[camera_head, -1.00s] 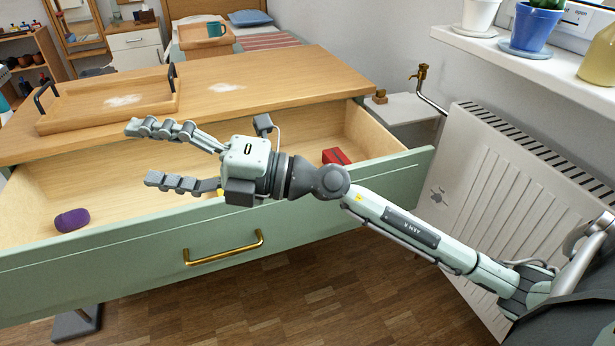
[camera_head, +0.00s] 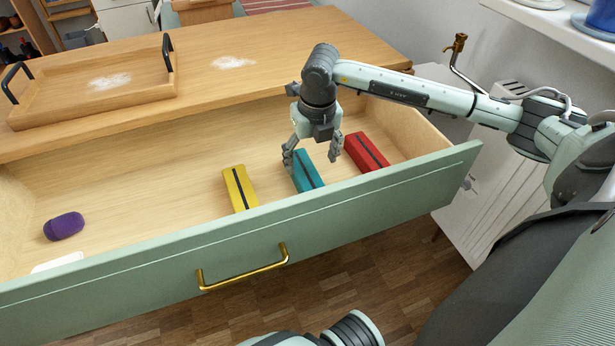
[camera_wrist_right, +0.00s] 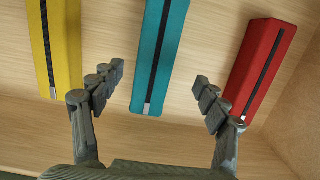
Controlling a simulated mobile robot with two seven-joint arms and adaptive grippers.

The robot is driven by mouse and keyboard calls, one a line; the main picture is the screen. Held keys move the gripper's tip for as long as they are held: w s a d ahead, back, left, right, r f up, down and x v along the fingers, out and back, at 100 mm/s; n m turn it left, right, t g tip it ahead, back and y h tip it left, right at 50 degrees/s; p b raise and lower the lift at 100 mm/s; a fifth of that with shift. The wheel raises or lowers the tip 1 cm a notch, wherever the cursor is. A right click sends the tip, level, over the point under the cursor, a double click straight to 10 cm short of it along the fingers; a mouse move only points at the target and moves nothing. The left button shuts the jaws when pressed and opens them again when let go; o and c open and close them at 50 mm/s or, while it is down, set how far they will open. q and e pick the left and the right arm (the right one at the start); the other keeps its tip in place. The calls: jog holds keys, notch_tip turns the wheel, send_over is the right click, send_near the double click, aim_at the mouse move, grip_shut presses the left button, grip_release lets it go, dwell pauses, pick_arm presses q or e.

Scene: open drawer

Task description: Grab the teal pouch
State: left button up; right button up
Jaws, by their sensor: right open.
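The teal pouch (camera_head: 306,171) lies in the open drawer, a long block shape with a dark zip strip along its top. In the right wrist view the teal pouch (camera_wrist_right: 162,50) is between the fingers' lines, ahead of the fingertips. My right gripper (camera_head: 312,160) points down over the drawer at the pouch's far end, its fingers spread to either side. In the right wrist view my right gripper (camera_wrist_right: 152,92) is open and empty. Whether its fingertips reach down to the pouch's height is hard to tell. My left gripper is not in view.
A yellow pouch (camera_head: 240,188) lies left of the teal one and a red pouch (camera_head: 366,152) right of it. A purple object (camera_head: 64,226) and a partly hidden white item (camera_head: 58,262) are at the drawer's left. The drawer front (camera_head: 390,205) has a brass handle (camera_head: 243,268).

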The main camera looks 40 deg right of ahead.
aim_at(307, 175)
jog(key=f, duration=0.4)
jog(key=w+f, duration=0.1)
jog(key=f, duration=0.1)
jog(key=shift+a+f, duration=0.2)
jog(key=shift+f, duration=0.05)
jog(key=c, duration=1.4)
jog(key=shift+r, duration=0.1)
